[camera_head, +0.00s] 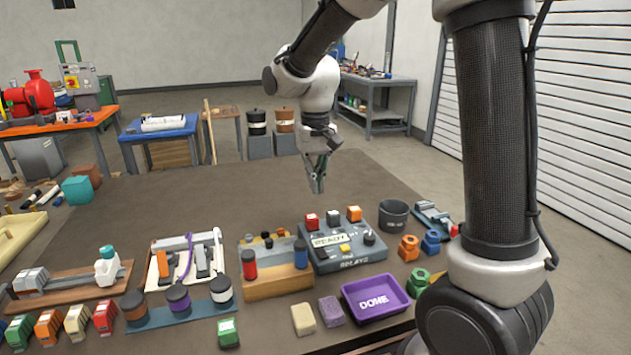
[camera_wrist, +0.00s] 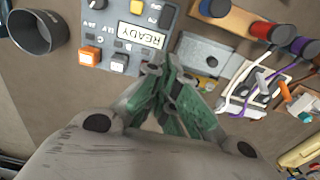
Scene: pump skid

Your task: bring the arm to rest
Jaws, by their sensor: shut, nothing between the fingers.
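My gripper (camera_head: 317,185) hangs above the far part of the brown table, pointing down, with its fingers together and nothing between them. In the wrist view the green-grey fingers of my gripper (camera_wrist: 172,77) meet in front of the table top. My arm is bent, rising from the right and reaching over the table. The relay box (camera_head: 345,252) with its "READY" label stands nearer the camera than my gripper, apart from it. It also shows in the wrist view (camera_wrist: 118,63).
A dark cup (camera_head: 393,215) stands right of the relay box. A purple "DONE" tray (camera_head: 375,301) lies at the front. A wooden block with red and blue cylinders (camera_head: 275,285) and a white tray (camera_head: 186,261) stand left of the box. The table's far middle is clear.

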